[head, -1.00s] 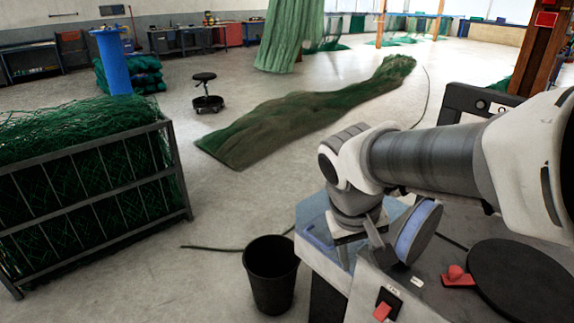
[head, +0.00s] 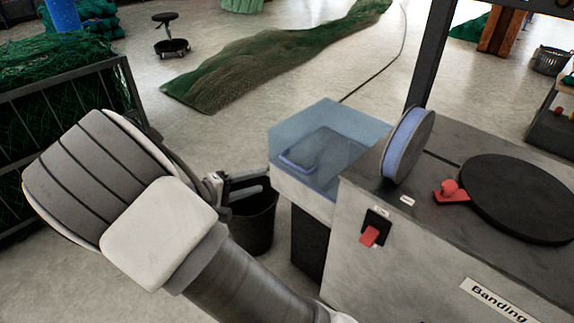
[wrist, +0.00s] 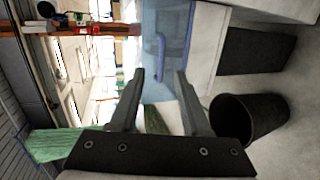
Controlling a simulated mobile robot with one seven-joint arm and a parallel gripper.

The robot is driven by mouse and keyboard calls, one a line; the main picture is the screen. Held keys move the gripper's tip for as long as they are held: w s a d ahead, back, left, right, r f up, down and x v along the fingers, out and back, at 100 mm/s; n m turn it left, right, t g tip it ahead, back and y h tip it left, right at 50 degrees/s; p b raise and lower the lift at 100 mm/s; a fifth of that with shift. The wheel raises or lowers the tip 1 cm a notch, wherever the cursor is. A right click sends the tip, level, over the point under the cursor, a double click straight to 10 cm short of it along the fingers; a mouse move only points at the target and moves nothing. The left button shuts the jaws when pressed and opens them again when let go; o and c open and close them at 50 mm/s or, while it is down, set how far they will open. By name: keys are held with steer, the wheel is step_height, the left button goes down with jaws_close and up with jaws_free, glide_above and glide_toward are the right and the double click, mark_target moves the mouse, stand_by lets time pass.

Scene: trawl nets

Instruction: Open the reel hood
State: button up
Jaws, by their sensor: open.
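The reel hood (head: 335,128) is a translucent blue box, lowered over a white housing at the left end of the banding machine (head: 345,240). A blue bar handle (head: 293,163) shows at the hood's near left side. My gripper (head: 262,188) is just left of the hood, low beside the housing, with its fingers apart and nothing between them. In the wrist view my gripper (wrist: 160,73) is open, and the hood (wrist: 178,18) and its blue handle (wrist: 160,48) lie beyond the fingertips, apart from them.
A black bin (head: 253,225) stands on the floor below my gripper. A blue-rimmed reel (head: 408,147), a red switch (head: 370,236), a red knob (head: 450,188) and a black disc (head: 520,197) are on the machine. A netting cage (head: 75,85) stands at left.

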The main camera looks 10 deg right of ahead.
mark_target(290, 162)
steer(key=shift+n+t, duration=0.5)
steer(key=shift+t, duration=0.4)
steer(key=b+x, duration=0.1)
steer(key=x, duration=0.4)
steer(key=w+a+f+b+x, duration=0.1)
steer(key=b+x, duration=0.1)
steer(key=x, duration=0.4)
steer(key=a+f+b+x, duration=0.1)
steer(key=x, duration=0.4)
steer(key=shift+w+d+f+b, duration=0.1)
steer(key=shift+w+d+b, duration=0.25)
steer(key=shift+w, duration=0.25)
jaws_close()
